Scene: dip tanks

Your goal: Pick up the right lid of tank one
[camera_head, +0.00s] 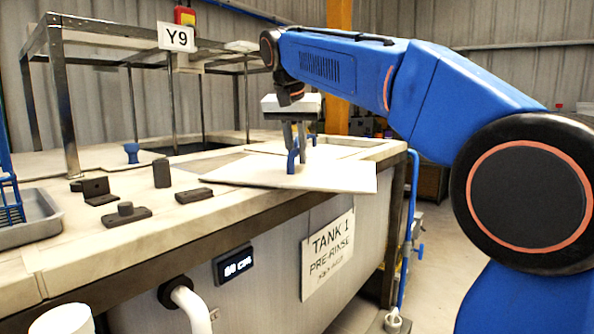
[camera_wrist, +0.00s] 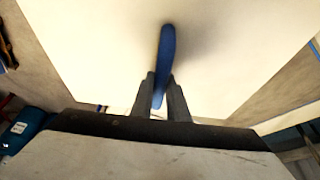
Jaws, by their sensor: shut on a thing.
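The lid (camera_head: 345,176) is a flat pale panel with a blue handle standing up from its top. It lies over the right end of the tank one top, turned at an angle, and its front corner reaches past the front edge. My gripper (camera_head: 297,160) points down and is shut on the blue handle. In the wrist view my gripper (camera_wrist: 161,90) has both fingers against the handle (camera_wrist: 166,50), with the pale lid (camera_wrist: 235,45) filling most of the view. Whether the lid touches the tank top cannot be told.
A sign reading TANK 1 PRE-RINSE (camera_head: 328,255) hangs on the tank front. Dark fixture pieces (camera_head: 127,215) and a dark block (camera_head: 162,173) stand on the top left of the lid. A metal frame with a Y9 sign (camera_head: 179,38) rises behind. A grey tray (camera_head: 38,232) is at far left.

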